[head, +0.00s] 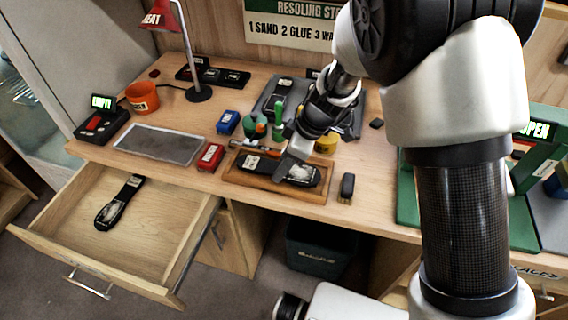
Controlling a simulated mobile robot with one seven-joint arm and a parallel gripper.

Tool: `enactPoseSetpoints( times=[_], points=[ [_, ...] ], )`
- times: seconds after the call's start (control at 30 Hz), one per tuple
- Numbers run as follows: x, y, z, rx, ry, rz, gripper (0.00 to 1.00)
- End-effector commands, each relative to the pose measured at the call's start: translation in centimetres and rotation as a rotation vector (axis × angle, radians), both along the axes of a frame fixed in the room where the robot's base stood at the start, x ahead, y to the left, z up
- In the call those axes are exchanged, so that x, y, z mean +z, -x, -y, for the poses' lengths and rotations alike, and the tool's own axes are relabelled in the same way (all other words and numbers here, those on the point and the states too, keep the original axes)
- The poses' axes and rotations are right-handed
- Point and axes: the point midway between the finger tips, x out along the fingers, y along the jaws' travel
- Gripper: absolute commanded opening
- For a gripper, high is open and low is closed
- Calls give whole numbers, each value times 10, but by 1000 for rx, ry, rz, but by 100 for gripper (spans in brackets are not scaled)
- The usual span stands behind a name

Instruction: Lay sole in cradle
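A black shoe sole (302,171) with a pale label lies in a shallow wooden tray (268,186) near the table's front edge. A second dark sole (119,202) with a pale patch lies in the open drawer at the left. A dark grey holder (352,122) stands behind the tray with a dark, labelled piece (282,88) on it; I cannot tell which of these is the cradle. My gripper (289,166) points down at the middle of the sole in the tray. Its fingers overlap the sole, and I cannot tell whether they touch or grip it.
A grey mat (160,145), a red box (210,157) and a blue box (228,122) lie left of the tray. Green and yellow containers stand close behind it. A small dark block (347,186) is at its right. The open drawer (160,252) juts out front left.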

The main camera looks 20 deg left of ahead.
Motion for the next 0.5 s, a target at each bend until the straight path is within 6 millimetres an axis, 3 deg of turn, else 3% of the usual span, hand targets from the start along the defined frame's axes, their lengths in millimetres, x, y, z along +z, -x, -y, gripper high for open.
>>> enactPoseSetpoints(
  times=[0.4, 0.43, 0.5],
  points=[
    [-6, -1, 0, 0, -1, 3, 16],
    [-4, -1, 0, -1, 0, 2, 49],
    [-4, -1, 0, -1, 0, 2, 52]
  ],
)
